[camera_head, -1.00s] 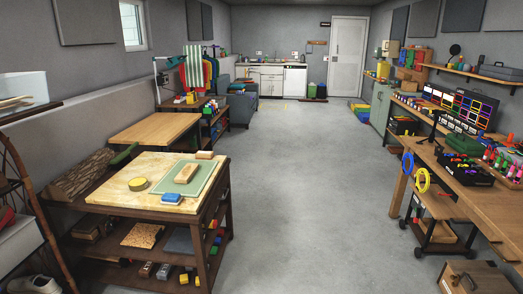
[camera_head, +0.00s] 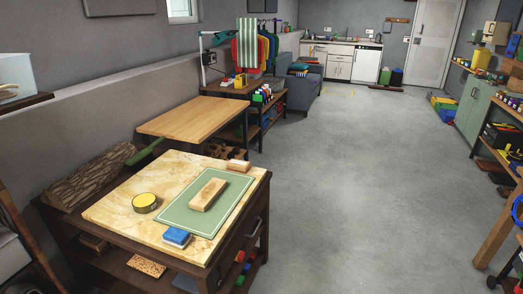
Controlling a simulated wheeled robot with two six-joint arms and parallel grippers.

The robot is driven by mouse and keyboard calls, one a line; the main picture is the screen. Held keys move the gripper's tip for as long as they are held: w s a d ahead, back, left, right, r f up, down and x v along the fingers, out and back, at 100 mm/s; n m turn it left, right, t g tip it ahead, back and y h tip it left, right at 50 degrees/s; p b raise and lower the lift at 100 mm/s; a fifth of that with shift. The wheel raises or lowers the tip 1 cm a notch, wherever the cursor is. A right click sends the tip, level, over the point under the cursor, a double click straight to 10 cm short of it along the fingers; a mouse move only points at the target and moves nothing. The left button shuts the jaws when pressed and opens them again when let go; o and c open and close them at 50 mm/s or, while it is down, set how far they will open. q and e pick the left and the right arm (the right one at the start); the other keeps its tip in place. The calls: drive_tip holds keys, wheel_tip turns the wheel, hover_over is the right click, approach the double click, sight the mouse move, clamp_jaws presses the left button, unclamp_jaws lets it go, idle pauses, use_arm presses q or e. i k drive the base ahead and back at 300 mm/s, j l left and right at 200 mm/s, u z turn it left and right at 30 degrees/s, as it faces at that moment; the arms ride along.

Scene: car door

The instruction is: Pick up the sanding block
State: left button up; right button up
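A pale wooden block (camera_head: 208,194) lies on a green mat (camera_head: 186,217) on the near workbench (camera_head: 112,207). A small blue block with a lighter lower layer (camera_head: 177,237) lies at the mat's near edge. A smaller wooden block (camera_head: 238,166) lies by the mat's far edge. I cannot tell for certain which of these is the sanding block. Neither of my grippers is in view.
A round yellow tin (camera_head: 145,203) stands on the workbench left of the mat. A bark-covered log (camera_head: 90,179) lies along its left side. A second wooden table (camera_head: 198,118) stands behind. Grey floor (camera_head: 350,190) is open to the right.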

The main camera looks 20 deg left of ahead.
sight(234, 165)
drive_tip(key=i+u, duration=0.15)
drive_tip(key=i, duration=0.35)
drive_tip(key=i+l+u, duration=0.15)
drive_tip(key=i, duration=0.3)
drive_tip(key=i+l+u, duration=0.15)
drive_tip(key=i, duration=0.3)
